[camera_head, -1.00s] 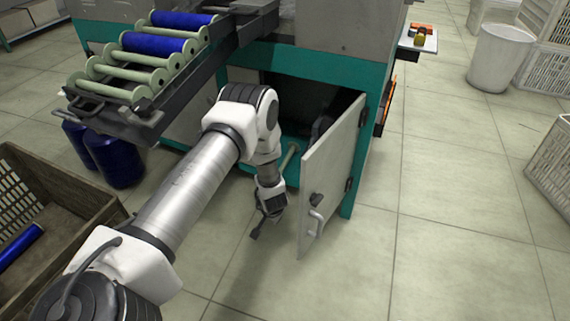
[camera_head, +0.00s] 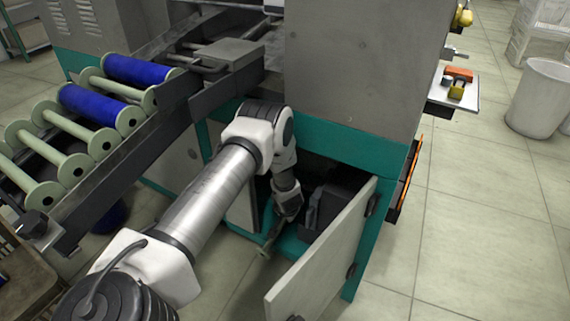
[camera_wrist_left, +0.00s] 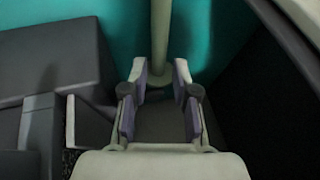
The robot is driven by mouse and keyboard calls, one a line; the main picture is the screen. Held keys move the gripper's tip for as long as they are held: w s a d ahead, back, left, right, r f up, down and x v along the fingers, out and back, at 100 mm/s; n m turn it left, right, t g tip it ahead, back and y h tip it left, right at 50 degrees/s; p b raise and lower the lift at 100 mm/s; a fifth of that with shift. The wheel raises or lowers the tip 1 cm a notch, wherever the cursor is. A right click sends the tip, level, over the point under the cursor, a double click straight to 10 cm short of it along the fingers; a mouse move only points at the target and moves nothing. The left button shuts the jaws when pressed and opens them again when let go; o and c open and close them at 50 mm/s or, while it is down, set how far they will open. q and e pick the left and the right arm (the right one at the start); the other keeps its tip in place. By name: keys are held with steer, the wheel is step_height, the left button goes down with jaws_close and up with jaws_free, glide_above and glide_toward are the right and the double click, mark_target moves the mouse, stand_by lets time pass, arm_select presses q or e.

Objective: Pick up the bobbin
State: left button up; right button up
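A bare pale bobbin (camera_head: 270,242) lies at the floor of the open lower cabinet in the head view, partly hidden by my left arm. In the left wrist view its pale shaft (camera_wrist_left: 160,35) runs up the middle, with its near part between or just beyond the fingertips. My left gripper (camera_head: 282,218) reaches down through the cabinet opening at the bobbin. In the left wrist view the left gripper (camera_wrist_left: 160,80) is open, with a gap between each fingertip and the shaft. My right gripper is in neither view.
The cabinet door (camera_head: 335,260) stands open to the right of my arm. A dark box (camera_wrist_left: 50,65) is beside the gripper inside. A rack (camera_head: 100,185) with blue and bare bobbins is at the left. Open floor (camera_head: 470,240) is at the right.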

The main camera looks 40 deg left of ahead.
mark_target(285, 219)
arm_select(q)
steer(key=b+x, duration=0.4)
steer(key=x, duration=0.2)
steer(key=shift+f, duration=0.45)
steer(key=shift+a+r, duration=0.1)
steer(key=shift+r, duration=0.05)
jaws_close()
